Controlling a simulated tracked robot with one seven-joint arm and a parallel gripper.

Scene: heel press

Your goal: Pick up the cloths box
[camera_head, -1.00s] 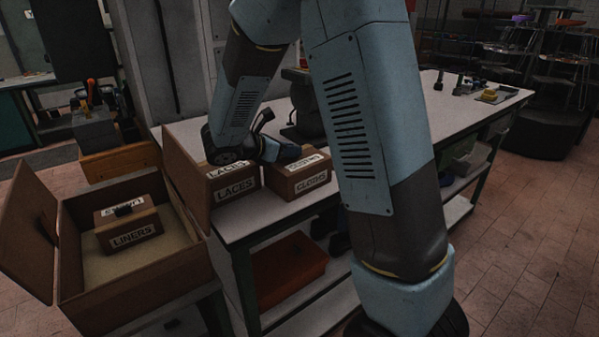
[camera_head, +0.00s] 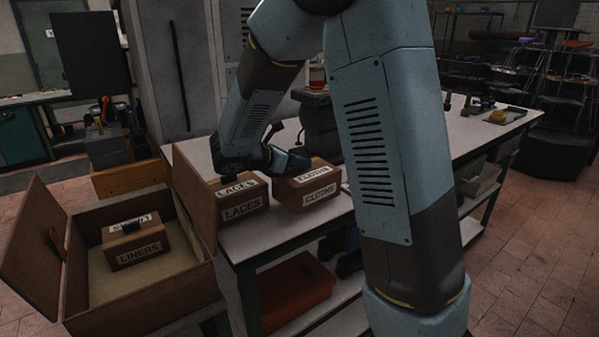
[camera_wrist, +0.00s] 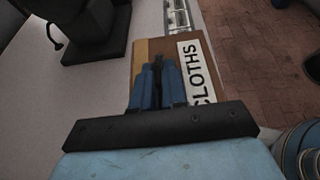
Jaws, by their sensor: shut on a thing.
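The cloths box (camera_head: 310,186) is a brown box with white labels, at the near left end of the white workbench in the head view. My gripper (camera_head: 297,163) reaches down over its top and is shut on it, at a dark grip piece on the lid. In the wrist view the blue fingers (camera_wrist: 158,75) close on this piece beside the CLOTHS label of the box (camera_wrist: 180,45). The box appears slightly raised off the bench, but the gap beneath is hard to see.
The laces box (camera_head: 241,204) stands close to the left on the workbench (camera_head: 268,232). An open brown crate (camera_head: 80,290) at the left holds the liners box (camera_head: 137,246). A dark machine (camera_head: 320,130) stands just behind. Bench space to the right is partly hidden by my arm.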

